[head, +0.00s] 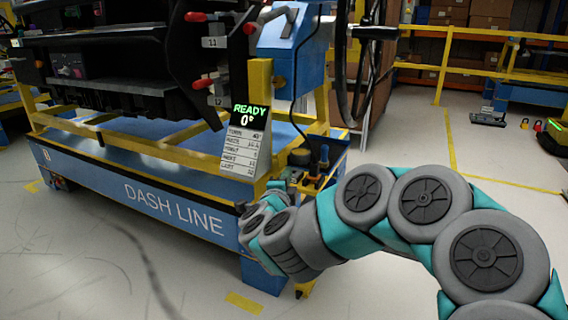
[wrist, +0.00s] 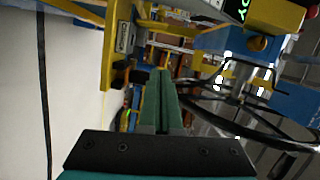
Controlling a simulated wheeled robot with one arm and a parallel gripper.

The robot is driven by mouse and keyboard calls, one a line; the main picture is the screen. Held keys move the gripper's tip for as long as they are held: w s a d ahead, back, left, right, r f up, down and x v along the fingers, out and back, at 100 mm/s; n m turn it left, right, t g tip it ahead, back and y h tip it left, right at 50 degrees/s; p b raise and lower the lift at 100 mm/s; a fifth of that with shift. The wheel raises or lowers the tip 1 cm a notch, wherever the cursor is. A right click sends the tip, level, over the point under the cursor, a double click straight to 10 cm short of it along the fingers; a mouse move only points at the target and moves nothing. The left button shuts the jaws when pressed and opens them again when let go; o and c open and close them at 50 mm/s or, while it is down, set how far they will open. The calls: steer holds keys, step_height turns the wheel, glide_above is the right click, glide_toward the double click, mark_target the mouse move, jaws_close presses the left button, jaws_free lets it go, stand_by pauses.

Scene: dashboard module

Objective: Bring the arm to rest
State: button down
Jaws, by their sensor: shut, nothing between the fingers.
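My arm (head: 365,205) reaches in from the lower right of the head view, bent in an arch, grey and teal. Its wrist end is low, in front of the right end of the blue cart marked DASH LINE (head: 150,200). My gripper (wrist: 160,75) shows in the wrist view as two green fingers side by side, shut, with nothing between them. In the head view the fingers are mostly hidden behind the wrist. No contact between the gripper and the cart can be made out.
A small tool holder (head: 318,170) is just beyond my wrist. A steering wheel (wrist: 245,105) is right of the fingers in the wrist view. Open floor (head: 90,265) lies in front of the cart.

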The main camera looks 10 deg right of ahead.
steer(key=s+a+r+n+g+y+p, duration=0.1)
steer(key=s+a+r+n+y+p, duration=0.15)
steer(key=a+n+y, duration=0.4)
steer(key=s+a+r+n+g+y+p, duration=0.1)
steer(key=s+a+n+g+y, duration=0.1)
steer(key=s+a+n+y, duration=0.4)
steer(key=s+a+f+n+g, duration=0.2)
steer(key=s+n, duration=0.1)
steer(key=s, duration=0.1)
steer(key=s+d+f+n+g+h+p, duration=0.1)
steer(key=s+d+g, duration=0.3)
steer(key=s, duration=0.7)
steer(key=s+d+f+n+g+h+p, duration=0.2)
steer(key=s+d, duration=0.5)
steer(key=s, duration=0.4)
steer(key=s+d+f+n+g+h+p, duration=0.1)
steer(key=s+d+g, duration=0.4)
steer(key=s, duration=0.7)
step_height(320, 180, down, 2)
steer(key=shift+d+f+n+g+h+p, duration=0.1)
steer(key=shift+d+n+g+h+p, duration=0.25)
steer(key=shift+n+g+h, duration=0.55)
steer(key=shift+d+m, duration=0.1)
steer(key=shift+m, duration=0.15)
